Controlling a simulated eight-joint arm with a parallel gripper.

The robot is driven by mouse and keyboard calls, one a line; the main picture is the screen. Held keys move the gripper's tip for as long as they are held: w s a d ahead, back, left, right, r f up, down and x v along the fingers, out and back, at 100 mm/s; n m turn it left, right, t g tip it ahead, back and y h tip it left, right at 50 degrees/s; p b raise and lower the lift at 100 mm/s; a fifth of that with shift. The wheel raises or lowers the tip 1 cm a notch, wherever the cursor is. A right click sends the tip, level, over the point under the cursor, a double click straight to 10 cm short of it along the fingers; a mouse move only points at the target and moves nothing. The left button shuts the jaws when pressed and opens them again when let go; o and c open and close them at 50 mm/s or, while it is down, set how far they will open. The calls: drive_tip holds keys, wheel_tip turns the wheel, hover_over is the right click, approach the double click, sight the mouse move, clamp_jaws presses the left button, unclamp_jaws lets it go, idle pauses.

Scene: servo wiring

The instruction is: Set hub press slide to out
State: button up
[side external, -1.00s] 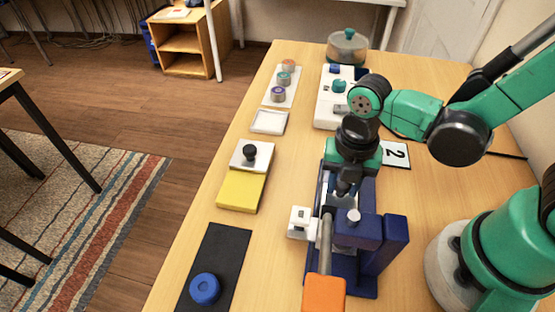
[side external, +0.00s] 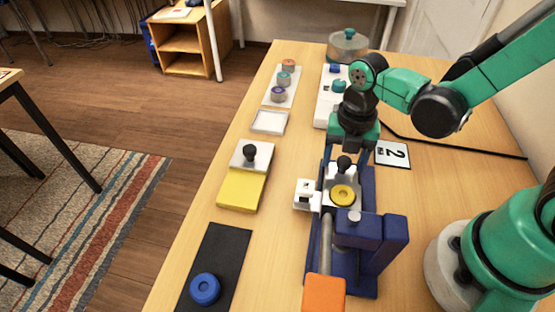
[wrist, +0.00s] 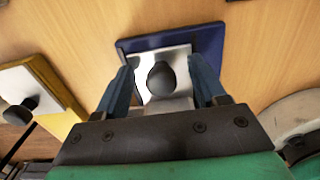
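The hub press (side external: 368,262) is a dark blue frame with a grey post and an orange end block. Its pale slide (side external: 330,180) carries a round yellow hub (side external: 342,195) and an upright black knob (side external: 343,162). The hub sits clear behind the press head (side external: 370,230). My gripper (wrist: 165,75) is over the slide's far end. In the wrist view its two blue fingers are apart, one on each side of the knob (wrist: 161,80), with gaps showing on both sides.
A small white marked block (side external: 307,194) stands left of the slide. A yellow-and-white block with a black knob (side external: 249,153), a black mat with a blue wheel (side external: 205,289), and a number 2 card (side external: 393,153) lie around the press.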

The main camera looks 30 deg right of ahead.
drive_tip(key=shift+r, duration=0.1)
drive_tip(key=shift+r, duration=2.75)
drive_tip(key=m, duration=0.2)
drive_tip(key=r+m+t, duration=0.1)
drive_tip(key=m, duration=0.1)
drive_tip(key=shift+d, duration=0.3)
drive_tip(key=d+r+m+t, duration=0.1)
drive_tip(key=m+t, duration=0.1)
drive_tip(key=m, duration=0.5)
drive_tip(key=d+r+m+t, duration=0.1)
drive_tip(key=r+m+t, duration=0.1)
drive_tip(key=m, duration=0.6)
drive_tip(key=d+r+m+t, duration=0.1)
drive_tip(key=r+m+t, duration=0.1)
drive_tip(key=m, duration=0.6)
drive_tip(key=shift+w, duration=0.1)
